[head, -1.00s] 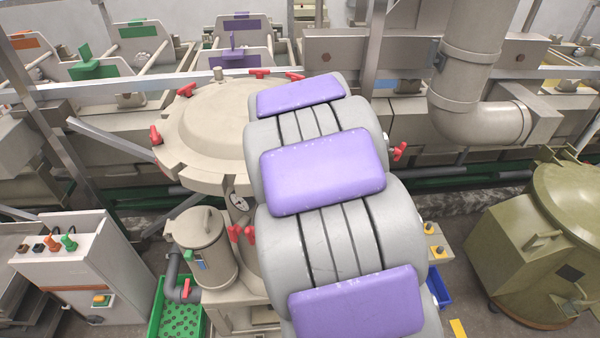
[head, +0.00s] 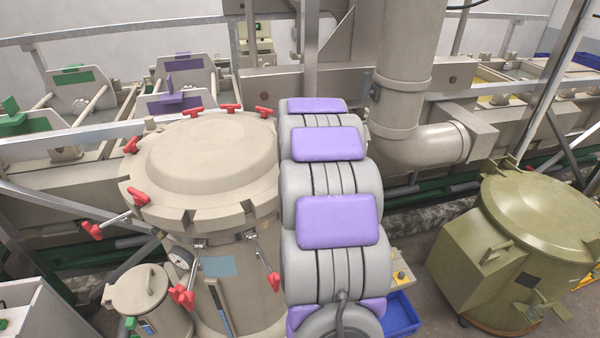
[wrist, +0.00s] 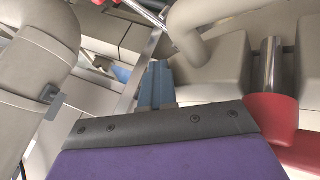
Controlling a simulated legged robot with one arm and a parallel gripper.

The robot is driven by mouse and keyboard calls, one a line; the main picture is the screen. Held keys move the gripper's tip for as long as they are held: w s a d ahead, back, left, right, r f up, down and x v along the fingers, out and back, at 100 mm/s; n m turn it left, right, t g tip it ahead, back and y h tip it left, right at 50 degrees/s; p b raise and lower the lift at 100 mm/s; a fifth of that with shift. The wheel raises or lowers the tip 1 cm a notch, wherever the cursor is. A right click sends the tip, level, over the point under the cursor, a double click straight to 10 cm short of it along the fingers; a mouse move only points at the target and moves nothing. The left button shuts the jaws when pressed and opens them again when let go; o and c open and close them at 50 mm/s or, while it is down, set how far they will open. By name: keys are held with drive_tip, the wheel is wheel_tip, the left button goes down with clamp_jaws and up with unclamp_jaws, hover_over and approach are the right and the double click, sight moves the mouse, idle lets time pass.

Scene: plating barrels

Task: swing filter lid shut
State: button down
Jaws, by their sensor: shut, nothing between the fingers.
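The filter lid (head: 212,150) is a wide round beige cover with notches around its rim. In the head view it lies level over the beige filter body (head: 250,290); I cannot tell whether a gap is left between them. Red-knobbed bolts (head: 140,196) stand around the rim, and several others (head: 183,296) hang or stick out at the front and left. My grey and purple arm covers the lid's right side and hides my gripper in the head view. In the wrist view my gripper (wrist: 156,82) shows blue-grey fingers shut together, empty, with beige surfaces and a steel rod close by.
A small lidded canister (head: 140,292) stands at the filter's front left. An olive drum (head: 510,240) stands on the right. A thick beige pipe (head: 405,85) rises behind my arm. Rails and tanks line the back. A blue bin (head: 402,315) sits low right of my arm.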

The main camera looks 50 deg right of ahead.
drive_tip(key=shift+s+d+r, duration=0.1)
drive_tip(key=shift+s+d, duration=0.1)
drive_tip(key=shift+d, duration=0.6)
drive_tip(key=shift+r, duration=0.1)
